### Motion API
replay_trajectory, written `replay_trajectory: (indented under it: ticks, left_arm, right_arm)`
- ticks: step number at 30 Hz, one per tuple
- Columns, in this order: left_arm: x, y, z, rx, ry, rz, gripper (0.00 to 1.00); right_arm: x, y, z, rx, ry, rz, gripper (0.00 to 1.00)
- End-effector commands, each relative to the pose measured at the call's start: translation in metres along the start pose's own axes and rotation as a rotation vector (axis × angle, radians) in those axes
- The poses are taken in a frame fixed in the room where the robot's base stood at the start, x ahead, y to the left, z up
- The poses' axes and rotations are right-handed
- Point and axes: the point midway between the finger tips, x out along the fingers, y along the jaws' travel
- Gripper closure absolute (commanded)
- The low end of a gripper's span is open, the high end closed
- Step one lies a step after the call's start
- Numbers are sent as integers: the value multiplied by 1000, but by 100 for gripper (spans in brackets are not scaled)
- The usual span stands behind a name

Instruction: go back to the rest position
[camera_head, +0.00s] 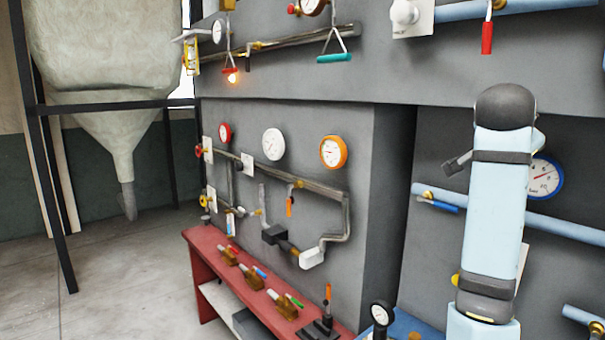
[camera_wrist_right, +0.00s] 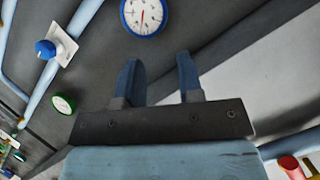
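My right arm (camera_head: 493,200) stands upright at the right of the head view, light blue with dark bands, in front of the grey wall panel. In the right wrist view my right gripper (camera_wrist_right: 159,78) shows two dark blue fingers well apart, with nothing between them. A blue-rimmed gauge (camera_wrist_right: 143,14) lies beyond the fingertips in that view. I cannot tell whether the fingers are near the wall. My left arm and left gripper are out of view.
A red bench (camera_head: 197,257) with several small valves stands along the wall. Pipes, an orange gauge (camera_head: 333,152) and a white gauge (camera_head: 273,144) are on the panel (camera_head: 389,180). A hopper (camera_head: 105,60) on a dark frame stands at the left. The floor (camera_head: 120,285) there is clear.

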Motion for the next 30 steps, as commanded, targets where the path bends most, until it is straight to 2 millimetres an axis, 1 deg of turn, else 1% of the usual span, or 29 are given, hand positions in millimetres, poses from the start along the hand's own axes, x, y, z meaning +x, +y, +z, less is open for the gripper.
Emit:
replay_trajectory:
  ticks: [1,2,3,5,6,8,9,10,11,12,14,15,17,18,20,21,23,24,26,27,30]
  left_arm:
    - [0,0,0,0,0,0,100]
    - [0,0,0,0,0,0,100]
    - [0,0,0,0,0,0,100]
    - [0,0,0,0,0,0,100]
    - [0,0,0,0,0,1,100]
    - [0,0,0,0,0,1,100]
    - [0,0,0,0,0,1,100]
    - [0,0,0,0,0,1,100]
    - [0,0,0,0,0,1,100]
    - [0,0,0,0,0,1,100]
    - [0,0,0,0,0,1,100]
    - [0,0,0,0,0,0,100]
    - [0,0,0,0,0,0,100]
    - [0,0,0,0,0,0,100]
    - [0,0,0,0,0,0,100]
    - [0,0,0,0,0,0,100]
    - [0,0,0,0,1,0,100]
    - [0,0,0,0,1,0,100]
    - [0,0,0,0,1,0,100]
    - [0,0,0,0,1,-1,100]
    - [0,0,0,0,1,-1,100]
  right_arm:
    - [16,17,30,-69,-25,7,66]
    - [23,26,45,-108,-40,6,66]
    - [31,39,65,-159,-60,5,66]
    - [42,59,96,-237,-93,1,66]
    - [48,72,115,-288,-115,-3,66]
    - [55,95,144,-364,-151,-10,66]
    - [58,110,163,-414,-175,-15,66]
    - [60,122,177,-452,-194,-19,66]
    - [61,134,191,-488,-214,-25,66]
    - [62,151,209,-538,-242,-33,66]
    - [61,176,234,-610,-283,-46,66]
    - [60,194,251,-657,-313,-56,66]
    - [55,220,275,-727,-360,-72,66]
    - [51,238,290,-771,-392,-85,66]
    - [43,266,311,-838,-441,-104,66]
    - [36,284,325,-880,-476,-119,66]
    - [24,311,344,-942,-529,-142,66]
    - [15,329,355,-981,-567,-160,66]
    - [0,355,370,-1036,-621,-186,66]
    - [-10,372,380,-1070,-658,-205,66]
    - [-35,406,397,-1137,-739,-250,66]
